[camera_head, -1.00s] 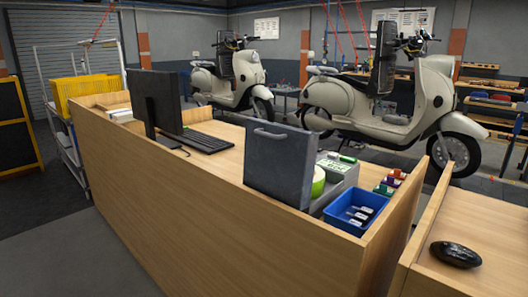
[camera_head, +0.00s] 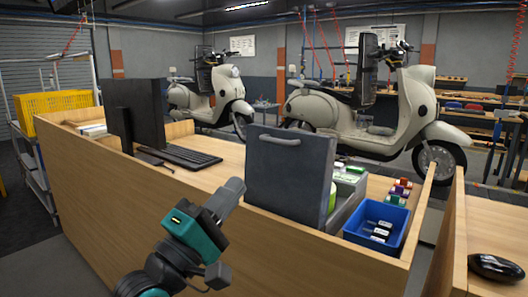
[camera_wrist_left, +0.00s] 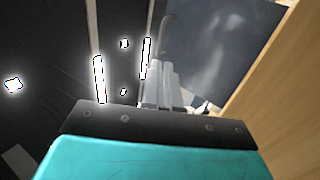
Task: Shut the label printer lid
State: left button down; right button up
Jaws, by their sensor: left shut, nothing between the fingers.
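The label printer (camera_head: 346,194) is a grey box on the desk, mostly hidden behind a large dark grey panel. This panel, with a bar handle near its top edge, looks like its lid (camera_head: 288,178) and stands upright, open. A green label roll (camera_head: 332,198) shows just past its right edge. My left gripper (camera_head: 233,188) is shut and empty, at the near side of the desk and left of the lid, apart from it in the picture. In the left wrist view the fingers (camera_wrist_left: 164,88) point forward and the lid (camera_wrist_left: 225,40) fills the upper right. My right gripper is not in view.
A blue bin (camera_head: 377,228) with small items stands right of the printer. A monitor (camera_head: 138,108) and keyboard (camera_head: 180,158) stand to the left. The raised wooden front panel (camera_head: 120,195) of the desk runs between my body and the desktop. A black mouse-like object (camera_head: 495,267) lies far right.

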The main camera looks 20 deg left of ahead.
aim_at(272, 142)
pick_arm(q)
jog(key=p+x, duration=0.1)
jog(key=x, duration=0.8)
jog(key=shift+w+d+r, duration=0.2)
jog(key=shift+w, duration=0.25)
jog(key=shift+w, duration=0.15)
